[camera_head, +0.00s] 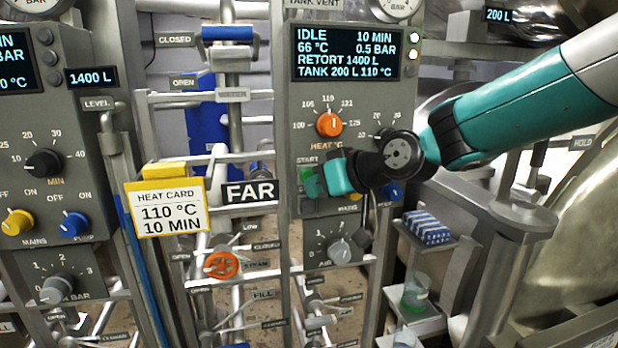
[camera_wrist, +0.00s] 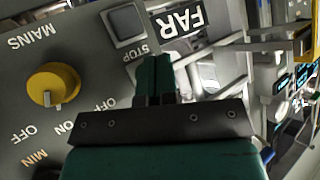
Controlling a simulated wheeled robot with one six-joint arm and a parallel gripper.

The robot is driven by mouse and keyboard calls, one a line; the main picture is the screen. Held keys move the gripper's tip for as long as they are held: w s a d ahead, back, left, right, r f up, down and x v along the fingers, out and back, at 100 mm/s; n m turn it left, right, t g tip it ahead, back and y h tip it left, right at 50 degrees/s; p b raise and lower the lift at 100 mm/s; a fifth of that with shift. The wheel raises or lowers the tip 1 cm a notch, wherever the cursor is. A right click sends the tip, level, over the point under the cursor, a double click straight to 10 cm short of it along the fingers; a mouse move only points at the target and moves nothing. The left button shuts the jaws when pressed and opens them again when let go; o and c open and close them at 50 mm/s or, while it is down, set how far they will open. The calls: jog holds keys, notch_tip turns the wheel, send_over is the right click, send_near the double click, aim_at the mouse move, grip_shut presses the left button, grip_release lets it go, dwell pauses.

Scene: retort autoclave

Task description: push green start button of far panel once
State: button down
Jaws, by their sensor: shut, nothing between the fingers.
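The far panel (camera_head: 300,85) stands in the middle of the head view, next to the FAR sign (camera_head: 250,192). Its display reads IDLE, 10 MIN, 66 °C, 0.5 BAR. The green start button (camera_head: 312,183) sits under the START label at the panel's lower left, partly covered by my gripper. My gripper (camera_head: 334,178) is shut and empty, its teal fingertips just right of the button in the picture. I cannot tell whether they touch it. In the wrist view the shut fingers (camera_wrist: 155,68) point at the panel beside the STOP label; the start button is hidden there.
The grey stop button (camera_wrist: 125,24) and yellow mains knob (camera_wrist: 54,86) are close to the fingers. An orange heat knob (camera_head: 330,125) is above. A heat card (camera_head: 166,207) hangs left, pipes and valves lie below, and a shelf with a striped box (camera_head: 427,228) stands right.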

dwell(0.4)
jog(key=shift+w+a, duration=0.15)
jog(key=shift+w, duration=0.25)
jog(key=shift+w+a, duration=0.15)
jog(key=shift+w, duration=0.5)
dwell(0.7)
jog(key=shift+s, duration=0.1)
jog(key=shift+s+d+b, duration=0.3)
jog(key=shift+s+b, duration=0.3)
jog(key=shift+s, duration=0.35)
jog(key=shift+s, duration=0.1)
jog(key=shift+s+d+b, duration=0.25)
jog(key=shift+s+b, duration=0.15)
jog(key=shift+s, duration=0.35)
jog(key=shift+s+d+b, duration=0.2)
jog(key=shift+s+b, duration=0.25)
jog(key=shift+s, duration=0.35)
jog(key=shift+s+d+b, duration=0.25)
jog(key=shift+s+b, duration=0.15)
jog(key=shift+s, duration=0.35)
